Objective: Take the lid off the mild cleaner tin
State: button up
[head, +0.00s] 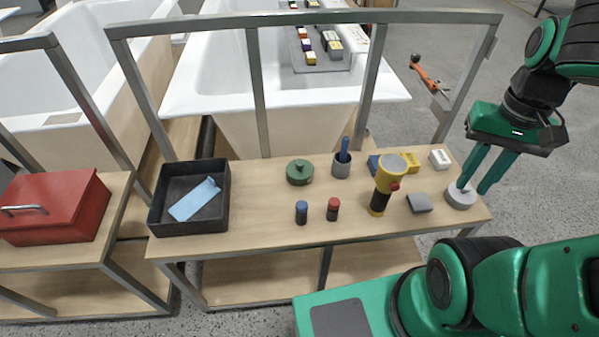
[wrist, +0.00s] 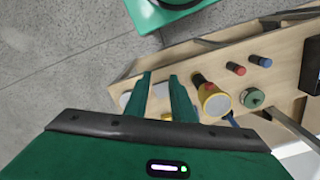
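A round green tin (head: 300,172) with a small knob on its lid stands at the back middle of the bench; the lid looks seated. It also shows in the wrist view (wrist: 252,98). I can read no label, so I cannot tell whether this is the mild cleaner tin. A low round grey tin or disc (head: 460,198) sits near the bench's right end. My gripper (head: 473,190) points down at the right end, its fingers apart, close to the grey disc. In the wrist view my gripper (wrist: 161,92) shows a gap between its fingers; contact with the disc is unclear.
A yellow-and-black lamp (head: 386,180), grey block (head: 419,202), white box (head: 439,160), grey cup (head: 342,165), blue-capped bottle (head: 301,213) and red-capped bottle (head: 333,210) share the bench. A black tray (head: 156,215) stands left. A metal frame (head: 260,90) rises behind.

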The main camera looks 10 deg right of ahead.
aim_at(300, 170)
jog(key=z, duration=1.75)
jog(key=k, duration=1.1)
jog(key=u, duration=1.1)
jog(key=i, duration=1)
jog(key=z, duration=0.05)
